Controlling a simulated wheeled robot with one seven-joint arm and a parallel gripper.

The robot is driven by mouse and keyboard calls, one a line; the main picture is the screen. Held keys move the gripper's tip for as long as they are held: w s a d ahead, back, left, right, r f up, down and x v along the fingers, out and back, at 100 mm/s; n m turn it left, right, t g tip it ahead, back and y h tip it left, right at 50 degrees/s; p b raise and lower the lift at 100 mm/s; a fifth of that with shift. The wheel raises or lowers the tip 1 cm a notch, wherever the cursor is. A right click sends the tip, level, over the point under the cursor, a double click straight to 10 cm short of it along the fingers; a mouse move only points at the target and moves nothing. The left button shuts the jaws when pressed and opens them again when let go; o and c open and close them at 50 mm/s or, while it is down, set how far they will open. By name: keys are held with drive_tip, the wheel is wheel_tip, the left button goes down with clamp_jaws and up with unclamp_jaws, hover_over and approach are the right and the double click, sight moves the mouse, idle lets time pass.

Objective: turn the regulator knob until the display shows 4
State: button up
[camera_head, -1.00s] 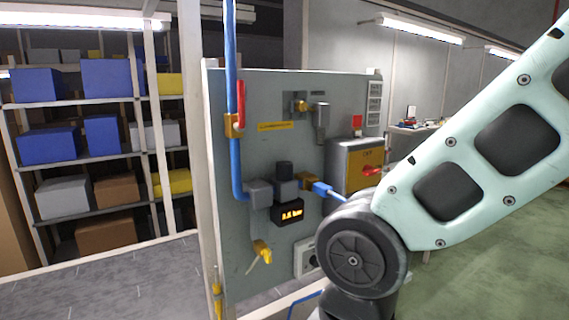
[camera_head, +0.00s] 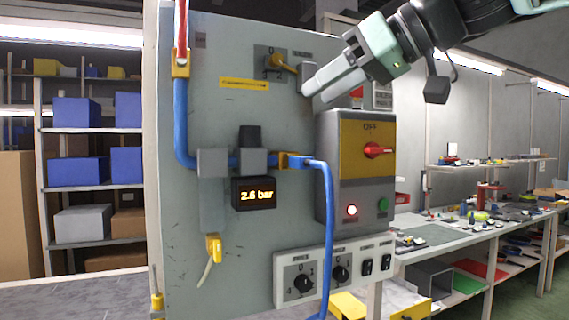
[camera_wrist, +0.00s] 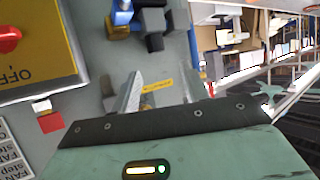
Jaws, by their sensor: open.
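The regulator (camera_head: 252,159) is a grey block on the blue pipe, with a dark knob (camera_head: 250,136) on top. Its display (camera_head: 254,194) below reads 2.6 bar in orange. My gripper (camera_head: 309,90) is in front of the upper part of the panel, above and to the right of the knob and apart from it. In the wrist view the knob (camera_wrist: 155,42) appears upside down, beyond the gap between the fingers of my gripper (camera_wrist: 161,90). The fingers are spread and nothing is between them.
The panel (camera_head: 200,270) carries a switch box (camera_head: 350,190) with a red OFF handle (camera_head: 376,150) to the right of the regulator. A blue hose (camera_head: 328,230) bends down between them. A workbench (camera_head: 450,235) stands at right.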

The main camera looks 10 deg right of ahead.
drive_tip(key=d+r, duration=0.2)
drive_tip(key=p, duration=0.5)
approach(256, 127)
drive_tip(key=shift+t+y, duration=0.3)
drive_tip(key=x, duration=1)
drive_tip(key=shift+w+d+f, duration=0.1)
drive_tip(key=shift+w+f, duration=0.15)
drive_tip(key=shift+f, duration=0.05)
drive_tip(key=shift+b, duration=0.3)
drive_tip(key=c, duration=0.7)
